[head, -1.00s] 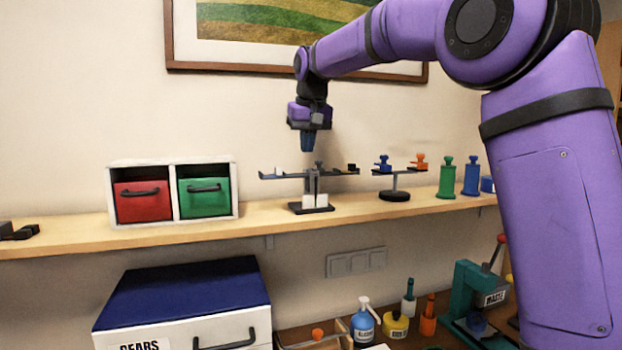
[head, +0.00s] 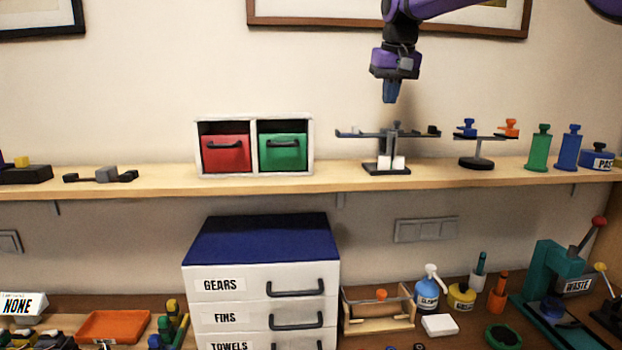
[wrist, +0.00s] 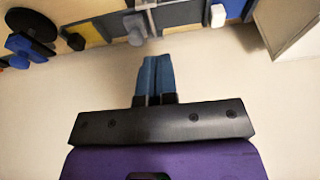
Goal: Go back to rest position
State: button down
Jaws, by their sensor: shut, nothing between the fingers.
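My gripper (head: 391,92) is at the upper right of the head view, pointing down in front of the wall. Its blue fingers hang above a grey balance stand (head: 394,139) on the wooden shelf, with a gap between them. In the wrist view my gripper (wrist: 155,62) shows its two blue fingers side by side and closed, with nothing between them. Parts of the shelf items show at the top of the wrist view, but they are partly cut off.
On the shelf (head: 345,185) stand a white box with a red drawer (head: 226,153) and a green drawer (head: 283,153), a small balance (head: 477,150), and green (head: 539,150) and blue (head: 569,150) weights. Below are a labelled drawer cabinet (head: 262,285), an orange tray (head: 113,326) and a teal press (head: 550,275).

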jog(key=s+d, duration=0.3)
jog(key=s, duration=0.9)
jog(key=s+d+f+t, duration=0.1)
jog(key=s+f, duration=0.7)
jog(key=s, duration=0.5)
jog(key=s+d+f, duration=0.2)
jog(key=s+f, duration=0.6)
jog(key=s, duration=0.6)
jog(key=shift+s+d+f+t, duration=0.15)
jog(key=shift+d+f+t, duration=0.05)
jog(key=shift+f+t, duration=0.2)
